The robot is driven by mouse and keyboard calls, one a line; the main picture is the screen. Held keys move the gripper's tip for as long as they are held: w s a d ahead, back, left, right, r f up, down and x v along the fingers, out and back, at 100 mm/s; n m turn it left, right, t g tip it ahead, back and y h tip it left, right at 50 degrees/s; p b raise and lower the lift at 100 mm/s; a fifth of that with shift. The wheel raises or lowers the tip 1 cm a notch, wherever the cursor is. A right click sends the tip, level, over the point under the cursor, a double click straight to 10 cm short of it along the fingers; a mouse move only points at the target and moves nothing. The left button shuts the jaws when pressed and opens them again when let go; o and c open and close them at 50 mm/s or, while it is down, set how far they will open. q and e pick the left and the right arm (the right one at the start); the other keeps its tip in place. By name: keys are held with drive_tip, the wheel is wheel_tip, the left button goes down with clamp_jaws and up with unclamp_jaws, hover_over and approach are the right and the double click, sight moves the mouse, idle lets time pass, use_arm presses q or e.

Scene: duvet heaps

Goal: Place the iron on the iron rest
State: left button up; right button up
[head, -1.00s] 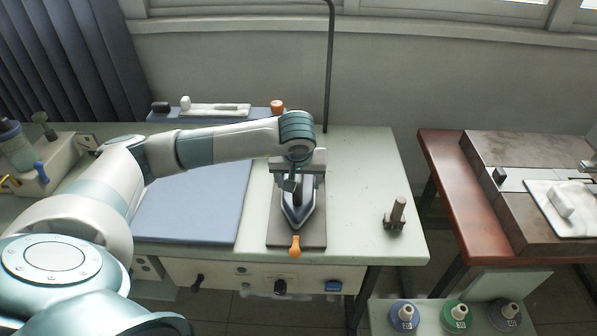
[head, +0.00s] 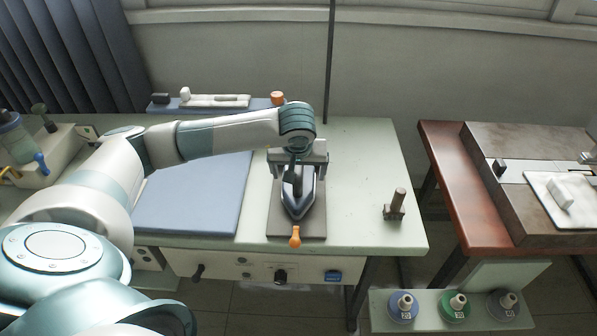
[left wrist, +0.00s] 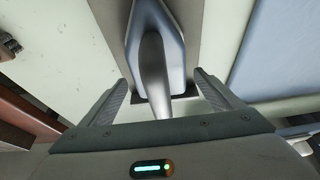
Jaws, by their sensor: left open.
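The iron (head: 300,205), dark with a pale blue-grey rim, lies flat on the dark grey iron rest (head: 313,230) on the pale green table, its tip toward the front edge. The iron also shows in the left wrist view (left wrist: 174,44), with its grey handle running up toward the gripper. My left gripper (head: 293,174) is above the rear of the iron. Its two fingers stand apart in the left wrist view (left wrist: 162,78), on either side of the handle's line, with visible gaps and no grip. My right gripper is not in view.
A blue pad (head: 190,205) lies left of the rest, under my left arm. An orange knob (head: 295,237) sits at the rest's front end. A brown post (head: 397,203) stands to the right. A dark upright pole (head: 330,70) rises behind.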

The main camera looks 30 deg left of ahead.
sight(298, 172)
use_arm(q)
drive_tip(key=shift+s+d+r, duration=0.1)
drive_tip(key=shift+r, duration=0.3)
drive_tip(key=b+v, duration=0.1)
drive_tip(key=v, duration=0.9)
drive_tip(key=shift+r+b, duration=0.1)
drive_tip(key=shift+b, duration=0.2)
drive_tip(key=shift+s+d+r, duration=0.1)
drive_tip(key=shift+s+r, duration=0.15)
drive_tip(key=shift+r, duration=0.2)
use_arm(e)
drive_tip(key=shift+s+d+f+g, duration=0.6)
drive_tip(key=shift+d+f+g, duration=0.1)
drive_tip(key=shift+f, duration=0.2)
